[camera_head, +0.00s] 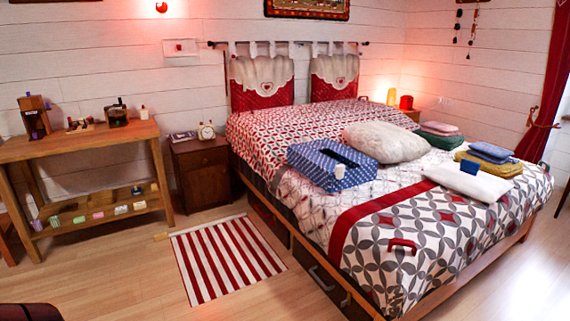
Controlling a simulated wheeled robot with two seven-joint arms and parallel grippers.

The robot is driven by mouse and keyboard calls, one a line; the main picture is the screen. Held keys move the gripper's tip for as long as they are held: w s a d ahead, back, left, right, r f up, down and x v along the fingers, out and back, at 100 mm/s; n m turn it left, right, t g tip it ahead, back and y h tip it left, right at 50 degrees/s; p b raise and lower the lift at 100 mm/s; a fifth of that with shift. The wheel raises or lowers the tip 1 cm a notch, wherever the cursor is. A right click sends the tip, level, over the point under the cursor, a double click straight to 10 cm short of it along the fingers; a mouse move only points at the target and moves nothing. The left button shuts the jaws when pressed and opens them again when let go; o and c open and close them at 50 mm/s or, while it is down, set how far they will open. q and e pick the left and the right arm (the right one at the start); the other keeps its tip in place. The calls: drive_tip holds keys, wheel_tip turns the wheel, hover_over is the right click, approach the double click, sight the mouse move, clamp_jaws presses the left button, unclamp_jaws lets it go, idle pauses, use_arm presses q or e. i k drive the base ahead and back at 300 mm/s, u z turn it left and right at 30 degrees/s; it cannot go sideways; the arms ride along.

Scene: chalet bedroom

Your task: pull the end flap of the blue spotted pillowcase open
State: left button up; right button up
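The blue spotted pillowcase (312,160) lies on the bed, left of a fluffy white cushion. It looks box-like. A dark slot-shaped patch, which looks like an opening, shows on its upper face. A small white piece (340,172) sits at its near side, below the dark patch. I cannot tell at this size whether this piece is part of the end flap. Neither of my grippers shows in this view.
The bed (433,224) also carries the white cushion (385,142), a flat white pillow (468,182) with a small blue block (470,167), and folded cloths (488,162). A red handle-like thing (402,245) lies near its front edge. The floor around the striped rug (228,258) looks clear.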

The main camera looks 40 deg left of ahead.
sight(341, 179)
drive_tip(key=u, duration=0.95)
drive_tip(key=i, duration=0.65)
drive_tip(key=u, duration=0.35)
drive_tip(key=i, duration=2.15)
drive_tip(key=z, duration=0.05)
